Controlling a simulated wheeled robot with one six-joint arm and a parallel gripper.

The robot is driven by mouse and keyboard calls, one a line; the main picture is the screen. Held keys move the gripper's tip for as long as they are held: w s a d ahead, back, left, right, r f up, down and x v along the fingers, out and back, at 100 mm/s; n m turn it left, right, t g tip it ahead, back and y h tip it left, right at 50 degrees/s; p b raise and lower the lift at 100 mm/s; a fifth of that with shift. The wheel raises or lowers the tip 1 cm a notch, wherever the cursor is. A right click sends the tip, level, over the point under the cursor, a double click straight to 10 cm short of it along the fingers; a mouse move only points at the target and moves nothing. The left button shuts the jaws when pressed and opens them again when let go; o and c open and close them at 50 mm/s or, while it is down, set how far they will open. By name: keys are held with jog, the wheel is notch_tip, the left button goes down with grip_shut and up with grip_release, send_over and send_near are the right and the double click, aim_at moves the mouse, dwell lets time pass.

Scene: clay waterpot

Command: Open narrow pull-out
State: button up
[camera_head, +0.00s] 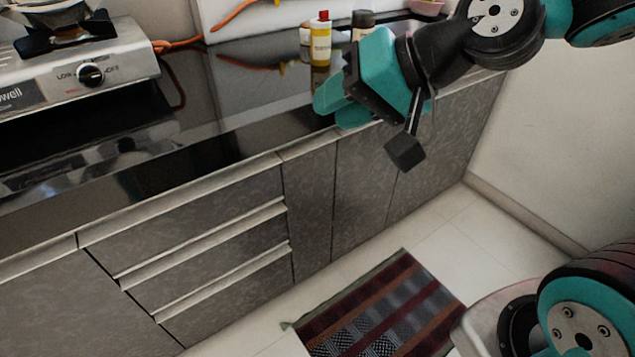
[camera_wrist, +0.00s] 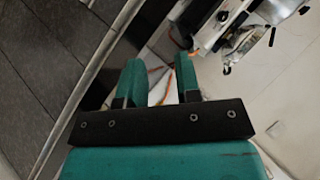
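The narrow pull-out (camera_head: 307,212) is a tall, slim grey front in the base cabinet, between the stack of drawers and the wider doors. It looks shut, about flush with its neighbours, with a pale strip (camera_head: 308,146) along its top edge. My gripper (camera_head: 336,106) is at the counter's front edge, above and to the right of the pull-out's top in the head view. In the wrist view my gripper (camera_wrist: 157,62) has its two teal fingers apart with nothing between them. Grey cabinet fronts (camera_wrist: 45,60) show at left there; I cannot tell which is the pull-out.
Several drawers (camera_head: 205,250) with pale top strips are left of the pull-out; doors (camera_head: 362,190) are right. A stove (camera_head: 85,70) and a yellow bottle (camera_head: 320,42) stand on the dark counter. A striped mat (camera_head: 380,310) lies on the floor. A wall (camera_head: 570,150) bounds the right.

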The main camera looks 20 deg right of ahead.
jog(key=w+d+f+m+t+b, duration=0.2)
jog(key=w+f+m+t+b, duration=0.1)
jog(key=f+b, duration=0.55)
jog(key=w+d+f+m+t+b, duration=0.2)
jog(key=w+f+m+b, duration=0.15)
jog(key=f+b, duration=0.5)
jog(key=m+t+h+b, duration=0.2)
jog(key=m+t+b, duration=0.45)
jog(key=b, duration=0.25)
send_near(317, 148)
jog(key=shift+g, duration=0.45)
jog(key=p+x, duration=0.1)
jog(key=x, duration=0.2)
jog(key=p+x, duration=0.1)
jog(key=x, duration=0.2)
jog(key=r+p+x, duration=0.1)
jog(key=x, duration=0.2)
jog(key=shift+w+p, duration=0.15)
jog(key=shift+p, duration=0.2)
grip_shut()
